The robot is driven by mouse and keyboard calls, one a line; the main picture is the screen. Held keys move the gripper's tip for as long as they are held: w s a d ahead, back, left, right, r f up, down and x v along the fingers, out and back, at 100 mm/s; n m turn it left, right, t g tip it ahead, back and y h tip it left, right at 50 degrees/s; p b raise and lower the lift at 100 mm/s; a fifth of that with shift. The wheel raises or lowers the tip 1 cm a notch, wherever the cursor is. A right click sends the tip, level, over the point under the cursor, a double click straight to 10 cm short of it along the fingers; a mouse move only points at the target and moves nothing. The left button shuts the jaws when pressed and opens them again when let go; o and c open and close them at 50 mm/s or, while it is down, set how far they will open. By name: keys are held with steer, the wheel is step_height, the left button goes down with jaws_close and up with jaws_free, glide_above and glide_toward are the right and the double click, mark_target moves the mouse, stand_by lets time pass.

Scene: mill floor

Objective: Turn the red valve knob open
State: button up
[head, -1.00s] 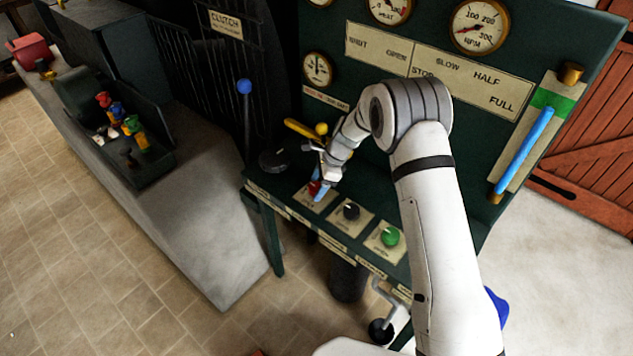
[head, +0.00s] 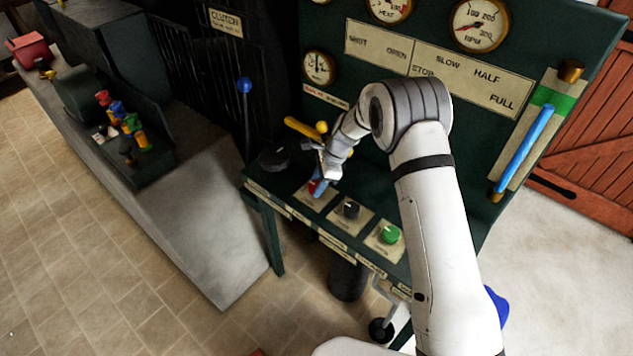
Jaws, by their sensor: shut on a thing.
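The red valve knob (head: 313,187) sits on a cream plate at the left of a row of knobs on the green control desk. Only a small part of it shows. My gripper (head: 318,184) points down from the upper right and is shut on the red knob, with its blue fingertips around it. The gripper and wrist hide much of the knob, so its pointer direction cannot be made out.
A black knob (head: 351,209) and a green knob (head: 390,233) are close by on the right. A yellow lever (head: 302,128) stands just behind my wrist. A blue-topped lever (head: 244,86) rises at the left. Gauges (head: 479,24) line the upright panel.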

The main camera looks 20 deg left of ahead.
steer(key=n+b, duration=0.1)
steer(key=n+g+h+b, duration=0.1)
steer(key=n, duration=0.1)
steer(key=shift+w+a+n, duration=0.1)
steer(key=shift+w+n, duration=0.2)
steer(key=shift+w, duration=0.1)
steer(key=n+b, duration=0.1)
steer(key=n, duration=0.1)
steer(key=n+g+h+b, duration=0.1)
steer(key=n, duration=0.2)
steer(key=shift+a+r+n+h+b, duration=0.1)
steer(key=shift+n+h+b, duration=0.2)
steer(key=n+h+b, duration=0.1)
steer(key=n+h, duration=0.1)
steer(key=n, duration=0.3)
steer(key=shift+a, duration=0.15)
steer(key=shift+n+h, duration=0.6)
steer(key=shift+n, duration=1)
steer(key=shift+b, duration=0.3)
steer(key=o, duration=1)
steer(key=shift+s, duration=0.1)
steer(key=shift+r, duration=0.15)
steer(key=v, duration=0.7)
steer(key=shift+w, duration=0.2)
